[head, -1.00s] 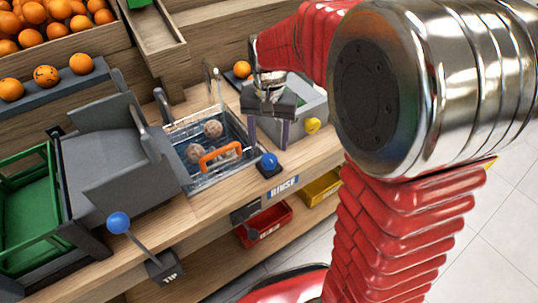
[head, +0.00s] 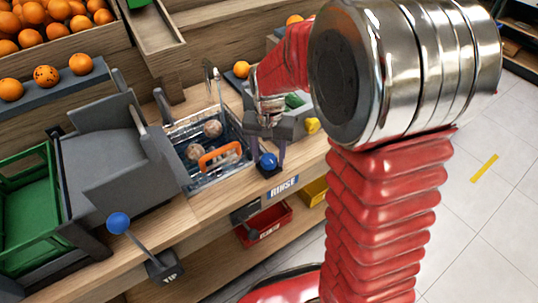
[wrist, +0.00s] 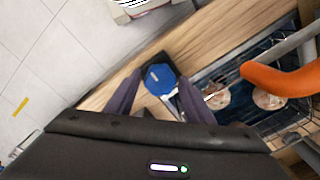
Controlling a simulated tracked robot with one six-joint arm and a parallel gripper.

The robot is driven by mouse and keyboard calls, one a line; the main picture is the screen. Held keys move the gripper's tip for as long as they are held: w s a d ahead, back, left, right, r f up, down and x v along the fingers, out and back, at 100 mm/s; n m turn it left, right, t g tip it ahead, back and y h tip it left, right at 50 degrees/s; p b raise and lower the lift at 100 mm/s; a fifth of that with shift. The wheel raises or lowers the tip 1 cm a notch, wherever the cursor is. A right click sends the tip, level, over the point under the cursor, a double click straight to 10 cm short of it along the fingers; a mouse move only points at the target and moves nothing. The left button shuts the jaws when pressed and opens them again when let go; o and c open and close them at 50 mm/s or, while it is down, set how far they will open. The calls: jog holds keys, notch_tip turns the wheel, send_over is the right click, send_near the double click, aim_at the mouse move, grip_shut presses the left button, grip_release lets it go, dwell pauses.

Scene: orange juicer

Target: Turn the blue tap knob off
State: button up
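The blue tap knob (head: 268,161) sits on a dark base at the counter's front edge, beside the rinse basin (head: 212,172). It also shows in the wrist view (wrist: 160,79). My gripper (head: 266,165) is directly over the knob with its fingers apart, one on each side. In the wrist view my gripper (wrist: 154,88) has the knob between and slightly beyond its open fingertips, and a gap shows on both sides. I cannot tell how far the fingertips are above the counter.
The basin holds dirty round objects and a basket with an orange handle (head: 220,157), close to my fingers. A RINSE label (head: 283,187) is on the counter front. A blue-balled TIP lever (head: 118,222) stands left. A yellow lever knob (head: 312,126) is to the right.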

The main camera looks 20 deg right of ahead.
jog(key=c, duration=0.8)
jog(key=shift+m, duration=0.5)
jog(key=m, duration=0.3)
jog(key=shift+m, duration=0.3)
jog(key=m, duration=1.3)
jog(key=shift+m, duration=0.3)
